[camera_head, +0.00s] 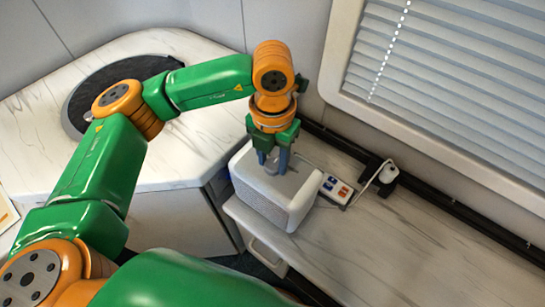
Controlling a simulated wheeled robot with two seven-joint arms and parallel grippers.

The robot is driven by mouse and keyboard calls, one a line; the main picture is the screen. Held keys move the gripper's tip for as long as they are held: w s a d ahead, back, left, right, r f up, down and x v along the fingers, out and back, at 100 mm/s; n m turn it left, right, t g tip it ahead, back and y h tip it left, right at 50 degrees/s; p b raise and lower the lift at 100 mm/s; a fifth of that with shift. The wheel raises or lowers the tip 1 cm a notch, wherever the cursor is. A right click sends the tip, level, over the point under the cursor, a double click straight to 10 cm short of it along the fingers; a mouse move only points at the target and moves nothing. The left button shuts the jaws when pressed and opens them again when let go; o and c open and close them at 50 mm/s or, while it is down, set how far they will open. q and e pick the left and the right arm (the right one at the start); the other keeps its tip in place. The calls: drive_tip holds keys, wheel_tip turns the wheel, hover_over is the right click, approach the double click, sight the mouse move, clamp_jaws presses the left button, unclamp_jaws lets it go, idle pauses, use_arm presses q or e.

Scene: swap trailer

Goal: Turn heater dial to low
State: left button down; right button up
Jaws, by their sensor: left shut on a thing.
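The heater (305,199) is a white-grey box with rounded edges and a dark mesh front, standing on the lower marbled counter. Its dial (270,168) is a small pale piece on the top face, partly hidden by my fingers. My left gripper (273,165) points down onto the heater's top and is shut on the dial. The dial's marks and its setting are too small and covered to read. My right gripper is not in view.
A small panel with red and blue buttons (337,189) lies right of the heater. A white plug with a cord (388,172) sits by the wall. A blind-covered window (440,80) is behind. The lower counter (370,255) is clear at the front right.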

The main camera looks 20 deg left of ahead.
sight(273, 163)
use_arm(q)
drive_tip(key=shift+c, duration=2)
unclamp_jaws()
wheel_tip(273, 163, up, 6)
drive_tip(key=shift+r+b, duration=0.2)
drive_tip(key=shift+b, duration=0.35)
drive_tip(key=shift+r, duration=0.4)
